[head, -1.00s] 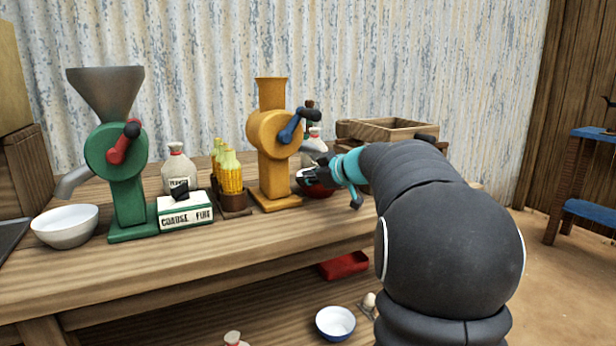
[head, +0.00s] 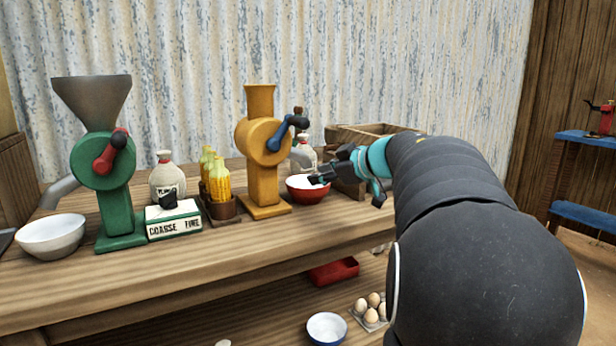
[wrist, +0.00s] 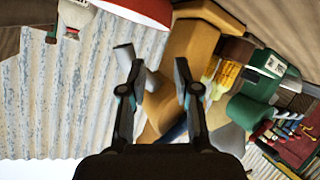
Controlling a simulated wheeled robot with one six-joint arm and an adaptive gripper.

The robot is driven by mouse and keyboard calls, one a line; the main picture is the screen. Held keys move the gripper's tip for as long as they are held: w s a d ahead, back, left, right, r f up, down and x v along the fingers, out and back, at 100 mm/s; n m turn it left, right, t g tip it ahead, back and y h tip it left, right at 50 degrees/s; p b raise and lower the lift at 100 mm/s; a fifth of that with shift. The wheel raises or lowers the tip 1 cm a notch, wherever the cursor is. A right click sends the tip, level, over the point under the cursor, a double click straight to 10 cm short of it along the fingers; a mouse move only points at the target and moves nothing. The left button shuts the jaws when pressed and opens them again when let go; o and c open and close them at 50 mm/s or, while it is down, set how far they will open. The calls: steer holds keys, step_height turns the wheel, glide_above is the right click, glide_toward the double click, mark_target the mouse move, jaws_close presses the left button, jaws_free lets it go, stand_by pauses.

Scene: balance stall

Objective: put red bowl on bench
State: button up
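The red bowl (head: 305,194), white inside, sits upright on the bench (head: 300,232), just right of the yellow mill's foot. Its red side also shows at the top edge of the wrist view (wrist: 148,9). My gripper (head: 328,174) is at the bowl's right side, overlapping its rim in the head view. In the wrist view my gripper (wrist: 155,68) has its two fingers apart with nothing held between them, and the bowl lies beyond the fingertips.
The yellow mill (head: 264,150) with its blue crank stands close left of the bowl. A white bottle (head: 303,154) and a wooden crate (head: 350,137) are behind. Corn (head: 220,183), the green mill (head: 105,180) and a white bowl (head: 50,238) stand further left. The bench front is clear.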

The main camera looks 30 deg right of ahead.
steer(key=shift+v, duration=1.3)
steer(key=s+a+r+m+t+h, duration=0.3)
steer(key=a+r+m+t+h, duration=0.1)
steer(key=a+r+m+h, duration=0.25)
steer(key=s+a+f+m+g+y, duration=0.1)
steer(key=s+a+f+g, duration=0.4)
steer(key=s+f, duration=0.7)
steer(key=s+a+f+m+g+y, duration=0.1)
steer(key=s+a+f+g, duration=0.5)
steer(key=s+a+f, duration=0.4)
steer(key=s+f, duration=0.3)
steer(key=f, duration=0.3)
steer(key=shift+a+f, duration=0.25)
